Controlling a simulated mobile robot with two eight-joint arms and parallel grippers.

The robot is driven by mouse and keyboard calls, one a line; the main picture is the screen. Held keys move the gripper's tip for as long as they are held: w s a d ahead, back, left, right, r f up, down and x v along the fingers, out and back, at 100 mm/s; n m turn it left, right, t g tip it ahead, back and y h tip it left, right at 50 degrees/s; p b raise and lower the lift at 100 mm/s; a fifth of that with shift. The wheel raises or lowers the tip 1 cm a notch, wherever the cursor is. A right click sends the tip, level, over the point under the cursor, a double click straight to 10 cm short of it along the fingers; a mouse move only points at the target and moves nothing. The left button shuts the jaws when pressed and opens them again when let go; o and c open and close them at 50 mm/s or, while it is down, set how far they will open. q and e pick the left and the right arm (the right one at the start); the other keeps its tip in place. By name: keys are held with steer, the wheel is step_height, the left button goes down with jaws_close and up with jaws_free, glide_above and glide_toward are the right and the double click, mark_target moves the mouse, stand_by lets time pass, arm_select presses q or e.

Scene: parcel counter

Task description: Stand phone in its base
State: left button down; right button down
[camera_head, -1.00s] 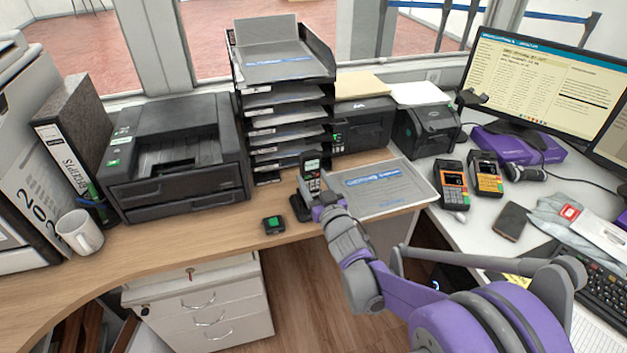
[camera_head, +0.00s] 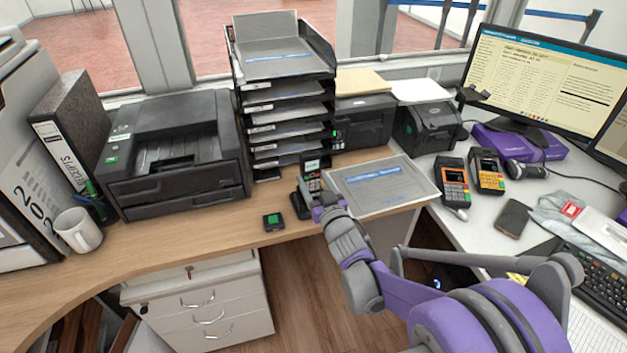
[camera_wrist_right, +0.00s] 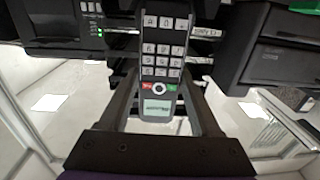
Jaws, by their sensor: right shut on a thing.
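The black base (camera_head: 299,206) is on the wooden counter, just beside and partly behind the gripper. The phone's lower end is hidden, so I cannot tell whether it touches the base. My left gripper is not in view.
A small black box with a green top (camera_head: 273,221) lies left of the base. A paper tray stack (camera_head: 287,110) stands behind, and a printer (camera_head: 175,150) further left. A grey clipboard-like sheet (camera_head: 383,187) lies close on the right. The counter in front of the printer is clear.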

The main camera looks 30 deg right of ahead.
steer(key=shift+f, duration=0.15)
stand_by(0.3)
steer(key=shift+f+b, duration=0.45)
steer(key=shift+f, duration=0.05)
jaws_free()
steer(key=s, duration=0.3)
steer(key=s+a+p, duration=0.1)
steer(key=s, duration=0.3)
steer(key=s+a, duration=0.1)
steer(key=s, duration=0.2)
steer(key=shift+s, duration=0.35)
stand_by(0.4)
